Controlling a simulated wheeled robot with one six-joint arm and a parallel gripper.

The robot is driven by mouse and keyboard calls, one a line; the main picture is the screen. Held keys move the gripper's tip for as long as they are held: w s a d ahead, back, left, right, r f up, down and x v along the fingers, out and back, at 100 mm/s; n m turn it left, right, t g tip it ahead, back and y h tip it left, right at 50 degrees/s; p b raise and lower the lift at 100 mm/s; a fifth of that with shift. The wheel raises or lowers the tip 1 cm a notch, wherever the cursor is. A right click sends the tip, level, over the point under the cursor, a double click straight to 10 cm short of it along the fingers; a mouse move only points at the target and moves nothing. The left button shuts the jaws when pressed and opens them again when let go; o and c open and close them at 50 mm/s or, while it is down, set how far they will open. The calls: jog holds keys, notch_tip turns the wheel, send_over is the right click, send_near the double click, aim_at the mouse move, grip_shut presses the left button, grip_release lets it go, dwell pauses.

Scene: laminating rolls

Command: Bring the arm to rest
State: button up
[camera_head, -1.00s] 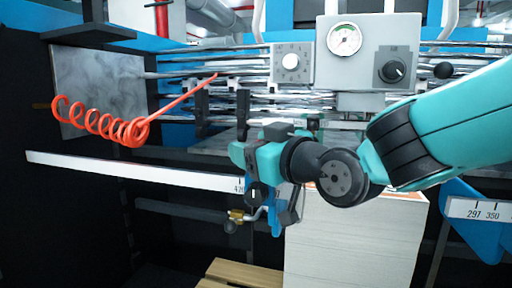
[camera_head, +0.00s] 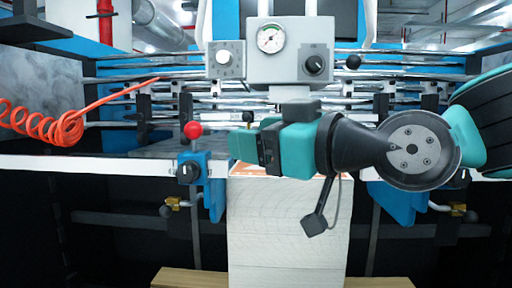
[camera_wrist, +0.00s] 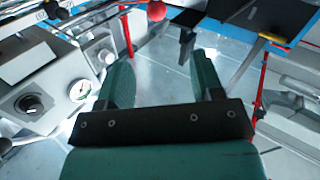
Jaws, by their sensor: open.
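My gripper (camera_head: 243,147) is teal and black and points left in the head view, in front of the machine and above the tall stack of sheets (camera_head: 285,235). In the wrist view its two green fingers (camera_wrist: 160,68) stand apart with nothing between them. My arm reaches in from the right edge, with a round dark joint behind the gripper. The gripper hides part of the machine's rollers and the top edge of the stack.
A grey panel (camera_head: 290,65) with gauge and knob stands behind my gripper. A red-knobbed lever (camera_head: 193,130) on a blue bracket is to its left. An orange coiled hose (camera_head: 45,122) hangs further left. A wooden pallet (camera_head: 185,279) lies below. A dark cable hangs under the gripper.

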jog(key=shift+s+d, duration=0.1)
jog(key=shift+d, duration=0.25)
jog(key=shift+d, duration=0.1)
jog(key=s+d+f+m+g+h+p, duration=0.3)
jog(key=s+d+f+g+h+p, duration=0.2)
jog(key=s+d+p, duration=0.1)
jog(key=s+d+f+m+g+h+p, duration=0.3)
jog(key=s+d+f+g+h+p, duration=0.2)
jog(key=s+d, duration=0.4)
jog(key=shift+s+d+f+h+p, duration=0.2)
jog(key=shift+d+f+h+p, duration=0.15)
jog(key=shift+d+f, duration=0.1)
